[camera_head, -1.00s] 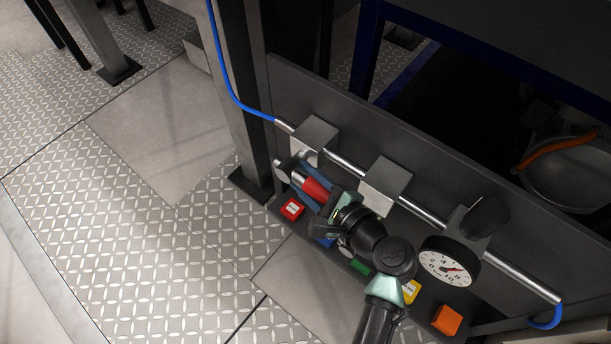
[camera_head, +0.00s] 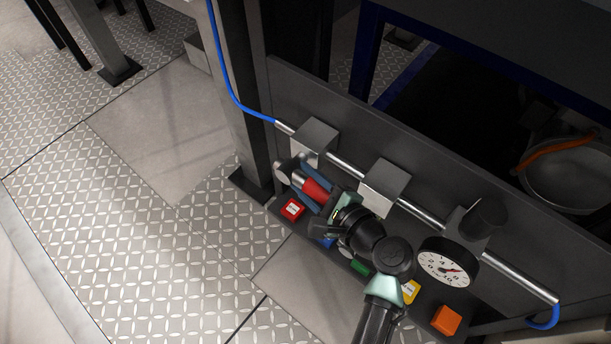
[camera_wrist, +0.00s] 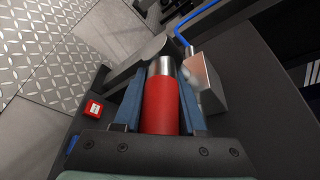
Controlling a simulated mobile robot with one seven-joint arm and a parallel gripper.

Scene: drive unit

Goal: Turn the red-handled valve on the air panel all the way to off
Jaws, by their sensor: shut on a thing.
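The red valve handle (camera_head: 313,188) is at the left end of the air panel (camera_head: 350,118), below the left grey block on the pipe. My gripper (camera_head: 311,189) has its blue fingers on either side of the handle and is shut on it. In the wrist view the red handle (camera_wrist: 161,105) lies lengthwise between the two fingers (camera_wrist: 161,110), with its metal stem pointing to a round grey hub (camera_wrist: 153,48). My wrist hides part of the panel below the handle.
A pressure gauge (camera_head: 447,262) sits on the pipe at right. A second grey block (camera_head: 384,187) is beside my gripper. A blue hose (camera_head: 229,85) joins the pipe's left end.

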